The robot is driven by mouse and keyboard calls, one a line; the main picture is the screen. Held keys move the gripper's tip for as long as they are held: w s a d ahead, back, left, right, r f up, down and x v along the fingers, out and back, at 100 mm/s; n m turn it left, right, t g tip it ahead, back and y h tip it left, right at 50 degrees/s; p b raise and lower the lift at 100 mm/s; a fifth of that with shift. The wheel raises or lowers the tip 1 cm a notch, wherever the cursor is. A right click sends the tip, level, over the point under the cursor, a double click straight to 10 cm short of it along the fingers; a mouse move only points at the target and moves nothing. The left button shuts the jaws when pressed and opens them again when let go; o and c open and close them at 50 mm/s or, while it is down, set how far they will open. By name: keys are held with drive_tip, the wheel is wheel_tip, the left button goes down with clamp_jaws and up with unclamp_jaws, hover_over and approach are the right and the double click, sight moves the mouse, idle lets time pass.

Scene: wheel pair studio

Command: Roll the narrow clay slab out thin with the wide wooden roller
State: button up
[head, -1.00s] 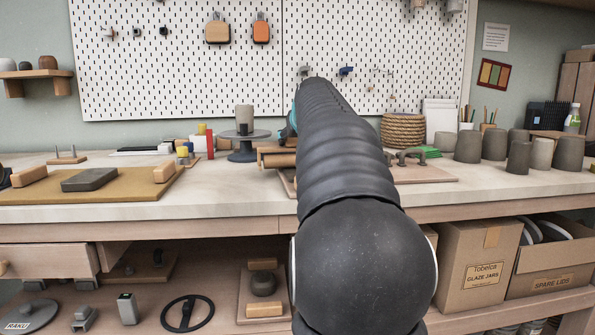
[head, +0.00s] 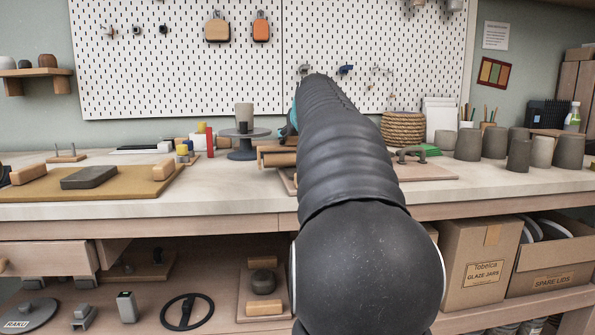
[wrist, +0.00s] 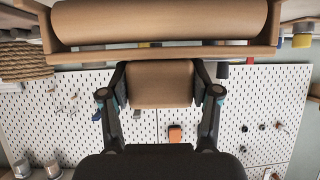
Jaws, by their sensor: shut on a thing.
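The wide wooden roller (wrist: 160,22) lies across the top of the wrist view in a wooden frame (wrist: 160,55). My gripper (wrist: 161,88) is shut on the roller's block-like wooden handle (wrist: 160,84), one finger on each side. In the head view only the left part of the roller (head: 277,157) shows; my arm hides the rest and the gripper. A grey clay slab (head: 89,177) lies flat on a tan board (head: 130,186) at the left, between two wooden pieces, well apart from the roller. I cannot tell whether another slab lies behind my arm.
A dark turntable (head: 243,146) with a grey cylinder stands left of the roller. A pinkish board (head: 437,173) shows right of my arm, with a dark handled thing on it. Several grey pots (head: 467,145) stand at the right. The bench front between tan board and arm is clear.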

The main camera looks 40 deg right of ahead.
drive_tip(key=shift+s+a+f+b, duration=0.1)
drive_tip(key=shift+s+a+b, duration=0.7)
drive_tip(key=shift+s, duration=0.4)
drive_tip(key=shift+s+a, duration=0.2)
drive_tip(key=shift+s+a+f+b, duration=0.2)
drive_tip(key=shift+s+b, duration=0.1)
drive_tip(key=shift+s, duration=0.15)
drive_tip(key=shift+s+a+r+b, duration=0.1)
drive_tip(key=shift+s+a+b, duration=0.2)
drive_tip(key=shift+s, duration=0.2)
drive_tip(key=shift+s+a+b, duration=0.15)
drive_tip(key=shift+s+a, duration=0.1)
drive_tip(key=shift+s, duration=0.25)
